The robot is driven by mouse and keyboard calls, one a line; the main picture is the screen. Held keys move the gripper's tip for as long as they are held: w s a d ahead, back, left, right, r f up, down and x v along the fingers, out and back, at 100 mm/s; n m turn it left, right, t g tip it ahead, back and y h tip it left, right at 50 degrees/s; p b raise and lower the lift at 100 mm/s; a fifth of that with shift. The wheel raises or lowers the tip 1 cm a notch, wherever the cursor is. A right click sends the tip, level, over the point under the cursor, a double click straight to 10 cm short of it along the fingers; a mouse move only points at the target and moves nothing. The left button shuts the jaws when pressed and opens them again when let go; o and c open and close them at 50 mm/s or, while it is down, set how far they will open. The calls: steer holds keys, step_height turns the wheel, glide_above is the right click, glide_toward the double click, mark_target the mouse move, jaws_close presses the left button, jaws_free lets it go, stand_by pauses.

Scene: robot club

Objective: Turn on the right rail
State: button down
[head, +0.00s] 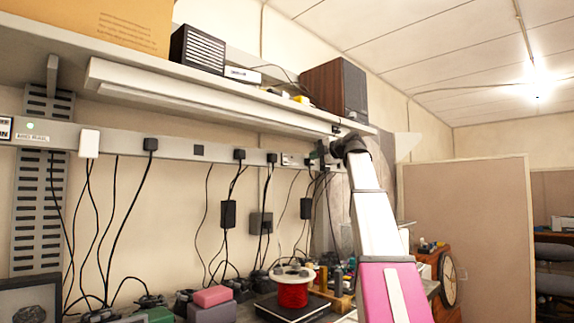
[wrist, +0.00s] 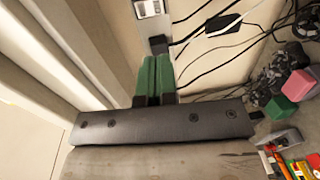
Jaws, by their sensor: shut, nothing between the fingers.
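A grey power rail (head: 220,155) with black sockets and plugs runs along the wall under the shelf in the head view. Its right part carries a small pale panel (head: 297,160), just left of my gripper. My gripper (wrist: 157,60) has green fingers that are shut and empty, pointing towards the socket and panel. In the head view my dark gripper (head: 338,148) is by the rail's right end. Whether it touches the rail cannot be told.
Above the rail is a shelf (head: 200,76) with a light bar, close over my gripper. Black cables hang from the rail. The bench below holds a red wire spool (head: 293,290) and several small items. A tan partition (head: 465,235) stands to the right.

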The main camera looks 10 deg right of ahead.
mark_target(286, 164)
steer(key=x, duration=1.4)
steer(key=shift+w+a+f, duration=0.15)
steer(key=shift+w, duration=0.05)
stand_by(0.4)
